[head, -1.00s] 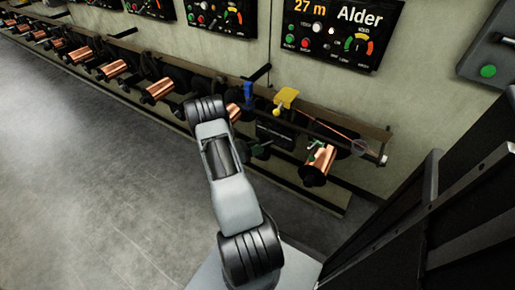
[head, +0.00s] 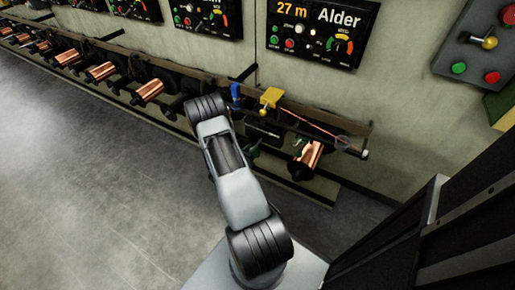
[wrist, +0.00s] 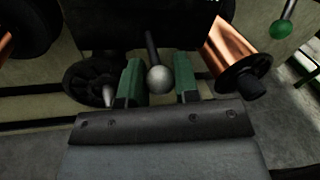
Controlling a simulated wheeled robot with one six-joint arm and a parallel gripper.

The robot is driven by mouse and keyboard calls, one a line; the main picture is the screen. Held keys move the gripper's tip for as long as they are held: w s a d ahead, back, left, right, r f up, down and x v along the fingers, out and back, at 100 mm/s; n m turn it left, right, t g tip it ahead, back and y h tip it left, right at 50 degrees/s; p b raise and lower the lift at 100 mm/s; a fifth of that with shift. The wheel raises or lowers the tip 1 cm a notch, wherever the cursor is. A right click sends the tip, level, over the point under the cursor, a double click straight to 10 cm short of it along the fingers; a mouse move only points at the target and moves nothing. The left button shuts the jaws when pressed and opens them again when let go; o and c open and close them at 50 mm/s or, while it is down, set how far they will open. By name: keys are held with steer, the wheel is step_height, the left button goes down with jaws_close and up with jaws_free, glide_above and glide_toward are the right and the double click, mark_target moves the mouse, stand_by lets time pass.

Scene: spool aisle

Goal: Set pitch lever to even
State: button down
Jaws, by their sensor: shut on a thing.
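In the wrist view, a dark lever with a grey ball knob (wrist: 160,79) stands between the two green fingers of my gripper (wrist: 159,85). The gripper is shut on this lever, with the knob showing between the fingertips. The lever's shaft runs up toward a dark box; no position marks can be read there. In the head view, my arm covers most of the gripper and the lever, low at the rack beside a black box (head: 264,130).
A copper spool (wrist: 230,45) lies right of the gripper, and a green-knobbed lever (wrist: 284,27) is farther right. Blue (head: 236,92) and yellow (head: 271,97) parts stand on the rack. The Alder panel (head: 322,33) hangs above. The floor (head: 90,200) at left is clear.

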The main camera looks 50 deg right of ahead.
steer(key=shift+s, duration=0.1)
stand_by(0.3)
steer(key=c, duration=0.9)
jaws_free()
steer(key=shift+o, duration=0.2)
steer(key=shift+a, duration=0.1)
steer(key=w+a+p, duration=0.1)
steer(key=a+p, duration=0.1)
steer(key=a, duration=1.1)
steer(key=shift+a, duration=0.3)
steer(key=shift+w, duration=0.1)
